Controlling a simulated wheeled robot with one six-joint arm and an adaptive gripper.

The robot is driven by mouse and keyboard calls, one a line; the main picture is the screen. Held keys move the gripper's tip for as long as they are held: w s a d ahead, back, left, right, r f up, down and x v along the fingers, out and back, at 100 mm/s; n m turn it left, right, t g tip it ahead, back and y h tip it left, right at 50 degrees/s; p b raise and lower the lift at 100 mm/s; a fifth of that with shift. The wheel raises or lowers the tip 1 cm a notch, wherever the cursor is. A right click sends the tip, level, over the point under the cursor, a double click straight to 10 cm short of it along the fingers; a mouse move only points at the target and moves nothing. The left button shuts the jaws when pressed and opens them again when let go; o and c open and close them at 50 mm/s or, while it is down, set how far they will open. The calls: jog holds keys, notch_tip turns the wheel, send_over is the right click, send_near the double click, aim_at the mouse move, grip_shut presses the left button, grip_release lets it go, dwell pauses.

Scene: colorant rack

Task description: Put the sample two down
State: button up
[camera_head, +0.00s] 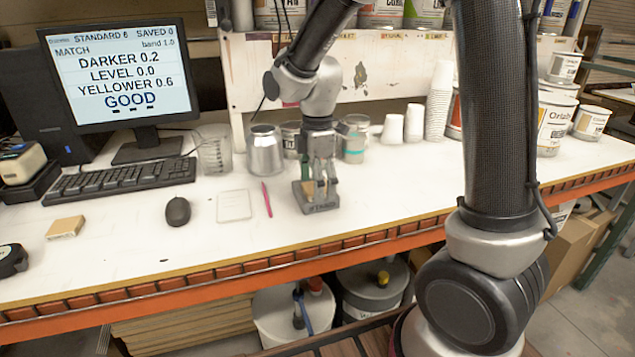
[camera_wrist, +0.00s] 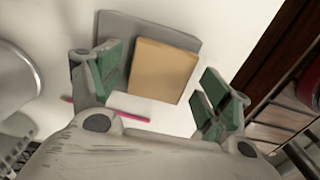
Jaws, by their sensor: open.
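My gripper (camera_head: 319,183) points down over a small grey stand (camera_head: 322,208) on the white bench. In the wrist view my gripper (camera_wrist: 158,88) is open, with one green-padded finger on each side of a tan square block (camera_wrist: 161,70). The block lies over the grey plate of the stand (camera_wrist: 118,24), with visible gaps to both fingers. The fingers mostly hide this block in the head view. Another tan block (camera_head: 65,227) lies at the bench's left front. I cannot tell by any label which block is sample two.
A pink pen (camera_head: 267,199), white card (camera_head: 234,205) and mouse (camera_head: 177,211) lie left of the stand. A metal can (camera_head: 264,150) and a jar (camera_head: 355,140) stand behind. The monitor (camera_head: 121,80) reads GOOD. Bench to the stand's right is clear.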

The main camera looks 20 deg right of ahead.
notch_tip(320, 180, up, 12)
jog(key=s+d+r+m+t, duration=0.1)
jog(key=s+d+m+t, duration=0.1)
jog(key=s+d+m, duration=0.5)
jog(key=s+d+m+t, duration=0.2)
jog(key=s+d+m, duration=0.6)
jog(key=s+m, duration=0.3)
jog(key=shift+s+r, duration=0.35)
jog(key=shift+s, duration=0.65)
